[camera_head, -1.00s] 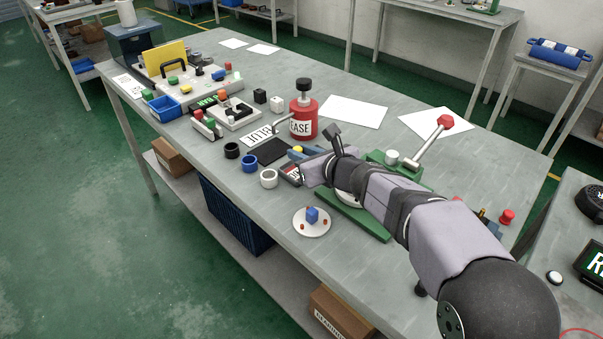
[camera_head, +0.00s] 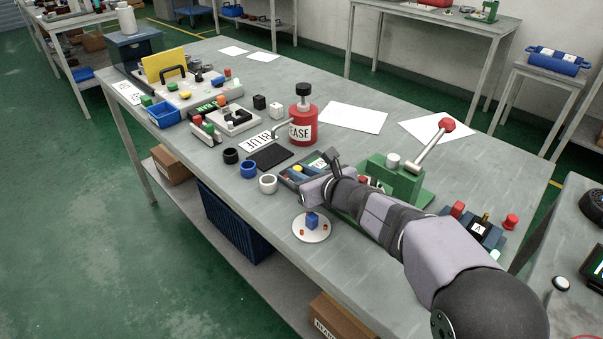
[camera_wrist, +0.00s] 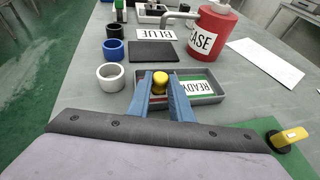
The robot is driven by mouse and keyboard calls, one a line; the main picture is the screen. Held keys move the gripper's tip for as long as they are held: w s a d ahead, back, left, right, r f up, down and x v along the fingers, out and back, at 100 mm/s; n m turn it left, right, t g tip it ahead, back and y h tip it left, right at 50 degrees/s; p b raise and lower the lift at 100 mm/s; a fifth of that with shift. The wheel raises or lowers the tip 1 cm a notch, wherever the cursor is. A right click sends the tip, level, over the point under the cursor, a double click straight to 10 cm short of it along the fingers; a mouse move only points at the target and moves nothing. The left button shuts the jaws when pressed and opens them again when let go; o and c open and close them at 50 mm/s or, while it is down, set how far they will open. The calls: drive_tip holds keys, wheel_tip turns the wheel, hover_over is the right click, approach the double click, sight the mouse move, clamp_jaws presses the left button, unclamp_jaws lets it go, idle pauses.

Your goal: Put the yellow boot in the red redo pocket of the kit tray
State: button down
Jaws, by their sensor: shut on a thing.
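The yellow boot (camera_wrist: 160,80) sits between the two blue fingertips of my gripper (camera_wrist: 161,84) in the wrist view, which are shut on it. It also shows as a small yellow spot in the head view (camera_head: 297,169). The grey kit tray (camera_wrist: 208,99) lies under and around the fingertips. Its right part carries a green READY label (camera_wrist: 190,86). A little red shows between the fingers in the left part, so the boot is over or in that red pocket. The fingers hide most of the pocket, and I cannot tell whether the boot touches its floor.
A white ring (camera_wrist: 110,76), a blue ring and a black ring stand left of the tray. A dark mat (camera_wrist: 152,52) and a red grease can (camera_wrist: 213,32) are behind it. A green press (camera_head: 405,180) with a lever stands right. A white dish (camera_head: 312,228) lies in front.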

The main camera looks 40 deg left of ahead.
drive_tip(key=shift+f, duration=0.2)
drive_tip(key=c, duration=1.9)
unclamp_jaws()
drive_tip(key=shift+r, duration=0.1)
drive_tip(key=shift+o, duration=0.2)
drive_tip(key=shift+r, duration=0.2)
drive_tip(key=b+v, duration=0.2)
drive_tip(key=v, duration=1)
drive_tip(key=shift+f, duration=0.1)
